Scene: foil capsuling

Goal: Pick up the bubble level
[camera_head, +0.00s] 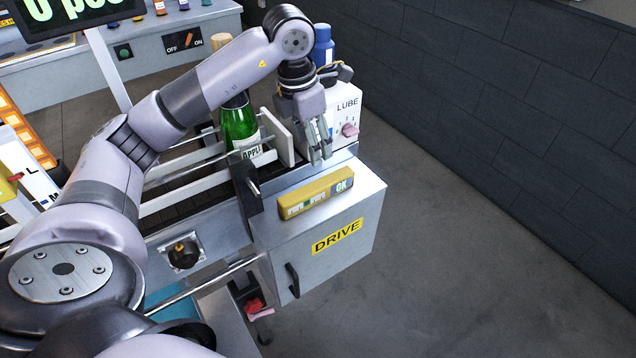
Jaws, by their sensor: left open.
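The bubble level (316,192) is a yellow bar with pale windows and dark lettering. It lies on top of the grey drive cabinet, close to the cabinet's front edge. My left gripper (321,158) points down just above and behind the level, near its right half. Its fingers are apart from each other and hold nothing that I can see. A gap between the fingers and the level seems to show, but its size is hard to tell. My right gripper is not in view.
A green bottle (238,124) stands on the conveyor behind a rail, beside a pale plate (281,137). A white LUBE box (347,112) with a blue-capped bottle (322,46) stands behind the gripper. The drive cabinet (335,262) has a black handle. Floor at right is clear.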

